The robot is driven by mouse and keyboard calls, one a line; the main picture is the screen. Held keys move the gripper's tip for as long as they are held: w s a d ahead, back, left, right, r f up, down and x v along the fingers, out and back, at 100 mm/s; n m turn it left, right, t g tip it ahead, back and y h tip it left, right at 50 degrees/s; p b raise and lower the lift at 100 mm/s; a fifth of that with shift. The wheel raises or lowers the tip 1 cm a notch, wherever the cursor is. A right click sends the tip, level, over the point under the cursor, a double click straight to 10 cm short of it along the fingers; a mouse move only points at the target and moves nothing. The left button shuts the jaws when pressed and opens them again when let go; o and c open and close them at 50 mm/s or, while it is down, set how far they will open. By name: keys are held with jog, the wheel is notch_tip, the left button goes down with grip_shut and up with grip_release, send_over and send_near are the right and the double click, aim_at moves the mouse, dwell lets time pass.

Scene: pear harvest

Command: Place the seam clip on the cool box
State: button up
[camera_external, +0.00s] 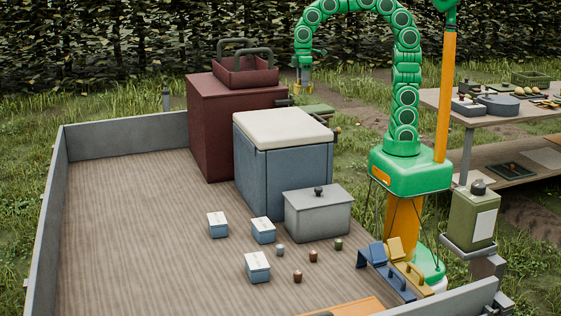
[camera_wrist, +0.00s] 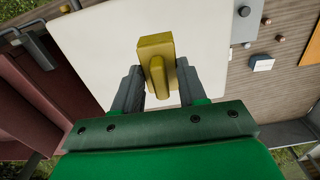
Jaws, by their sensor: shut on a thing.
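My gripper (camera_external: 303,82) is shut on a yellow seam clip (camera_wrist: 155,45), which sits between the two dark fingers in the wrist view. The gripper (camera_wrist: 159,82) points down above the cool box (camera_external: 283,165), a blue box with a cream lid (camera_external: 284,124). In the wrist view the pale lid (camera_wrist: 100,50) lies behind the clip and is bare. In the external view the clip shows small at the gripper's tip, above the lid's far edge and apart from it.
A dark red box (camera_external: 232,125) with a handled tray stands close to the left of the cool box. A grey lidded box (camera_external: 318,214) stands in front. Several small tins and weights lie on the deck. Blue and yellow brackets (camera_external: 405,270) sit at the right edge.

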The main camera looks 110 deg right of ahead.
jog(key=w+d+f, duration=0.1)
jog(key=w+f, duration=0.2)
jog(key=w, duration=0.1)
jog(key=w+d+f, duration=0.2)
jog(key=w+f, duration=0.1)
jog(key=w+d+f, duration=0.1)
jog(key=w+f, duration=0.2)
jog(key=w, duration=0.1)
jog(key=shift+w+d, duration=0.2)
jog(key=shift+w, duration=0.1)
jog(key=shift+w+d+f, duration=0.1)
jog(key=shift+w+f, duration=0.1)
jog(key=shift+f, duration=1.6)
jog(key=shift+f, duration=0.15)
jog(key=o, duration=1)
jog(key=shift+o, duration=0.2)
notch_tip(320, 180, up, 12)
jog(key=shift+r, duration=0.2)
